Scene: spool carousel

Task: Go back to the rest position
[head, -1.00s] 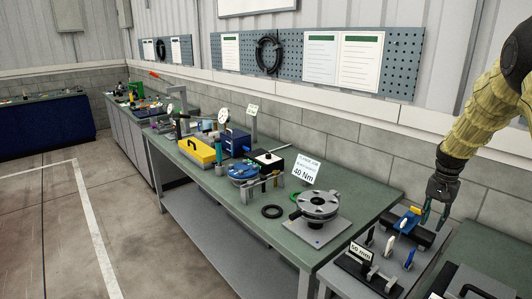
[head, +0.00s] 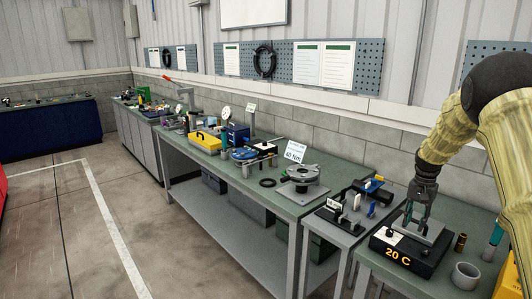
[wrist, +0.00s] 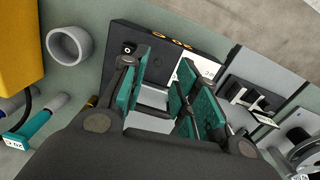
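My gripper (head: 417,224) hangs fingers-down at the right of the head view, above a black box (head: 398,262) marked "20 C" with a grey plate on its top. In the wrist view my gripper (wrist: 158,95) shows teal finger pads set apart, with the grey plate (wrist: 150,122) visible between and beneath them. I see nothing held. Whether the fingertips touch the plate cannot be told. The black box also shows in the wrist view (wrist: 190,45), partly hidden by the fingers.
A grey ring (head: 466,275), a brass cylinder (head: 461,242) and a teal-handled tool (head: 493,240) stand close to the right of the box. A small stand with slotted holders (head: 350,215) is to its left. The floor (head: 110,215) at left is clear.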

